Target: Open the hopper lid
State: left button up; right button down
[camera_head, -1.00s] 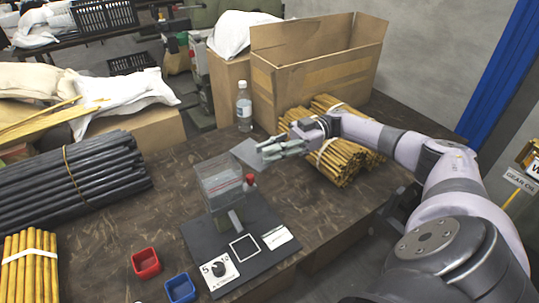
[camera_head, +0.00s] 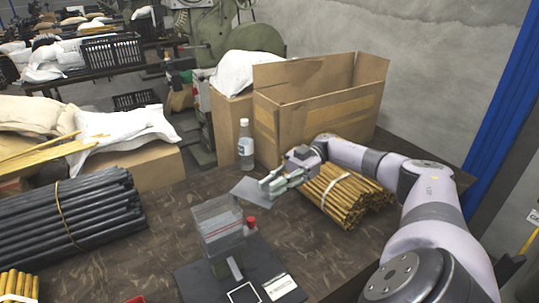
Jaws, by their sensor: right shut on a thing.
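The hopper (camera_head: 218,232) is a clear box with a red knob on its right side, standing on a dark base plate (camera_head: 196,283). Its lid, a flat grey plate (camera_head: 248,193), stands out from the hopper's top toward the back right, so the hopper looks open from above. My right gripper (camera_head: 270,187) is shut on the lid's right edge; its fingertips partly hide the contact. Whether a hinge joins lid and hopper is too small to tell. My left gripper is not in view.
A water bottle (camera_head: 245,145) and an open cardboard box (camera_head: 315,115) stand behind the lid. A bundle of yellow rods (camera_head: 345,190) lies beside my right gripper. Black rods (camera_head: 70,215) lie at the left. The table between them and the hopper is clear.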

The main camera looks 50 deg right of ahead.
jog(key=shift+f, duration=0.1)
jog(key=c, duration=1.5)
grip_release()
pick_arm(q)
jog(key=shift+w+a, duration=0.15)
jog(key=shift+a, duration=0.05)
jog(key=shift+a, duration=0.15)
pick_arm(e)
jog(key=shift+r, duration=0.2)
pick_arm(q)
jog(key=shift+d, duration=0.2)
pick_arm(e)
notch_tip(320, 180, up, 10)
jog(key=shift+f, duration=0.1)
